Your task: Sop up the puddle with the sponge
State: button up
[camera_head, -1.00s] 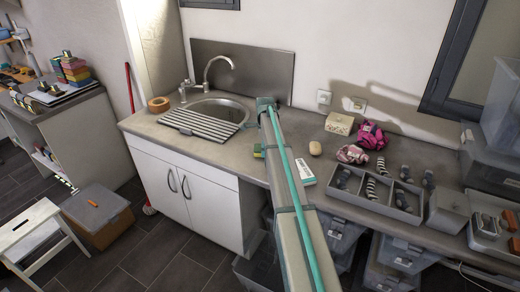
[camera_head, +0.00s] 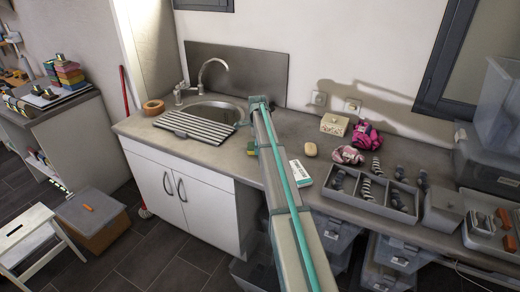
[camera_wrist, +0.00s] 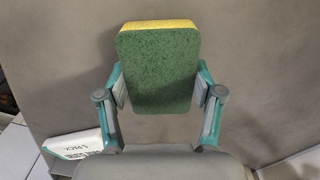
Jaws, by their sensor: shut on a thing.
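The sponge (camera_wrist: 158,70) has a dark green scrubbing face and a yellow edge at the top in the wrist view. My gripper (camera_wrist: 160,92) is shut on it, with one finger against each long side. In the head view my arm hides most of the gripper; a small green-yellow bit of the sponge (camera_head: 251,148) shows at the arm's left edge, over the counter (camera_head: 225,155) right of the sink. Whether the sponge touches the counter I cannot tell. I cannot make out a puddle in either view.
A white labelled box (camera_head: 301,173) lies on the counter right of my arm, also at lower left in the wrist view (camera_wrist: 80,146). A soap bar (camera_head: 311,149), cloths (camera_head: 365,136) and a divided tray (camera_head: 402,205) stand further right. The sink (camera_head: 215,113) with its drainer is left.

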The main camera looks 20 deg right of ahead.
jog(key=shift+w+a, duration=0.1)
jog(key=shift+w, duration=0.65)
notch_tip(320, 180, up, 12)
jog(key=p, duration=0.4)
jog(key=shift+p, duration=0.4)
